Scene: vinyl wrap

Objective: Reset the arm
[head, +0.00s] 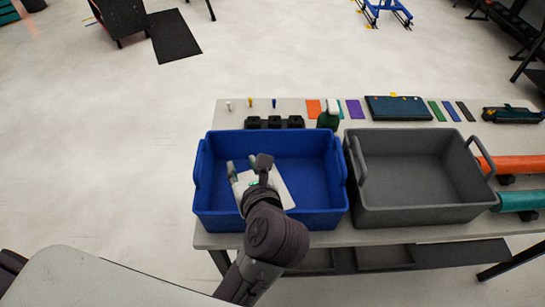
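My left gripper (241,167) is over the inside of the blue bin (321,160). My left arm comes up from the bottom of the view and crosses the bin's near rim. My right gripper is not in view.
A grey bin (420,170), empty as far as I see, stands right of the blue one on the table (395,236). Orange (515,164) and teal (522,201) rolls lie right.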

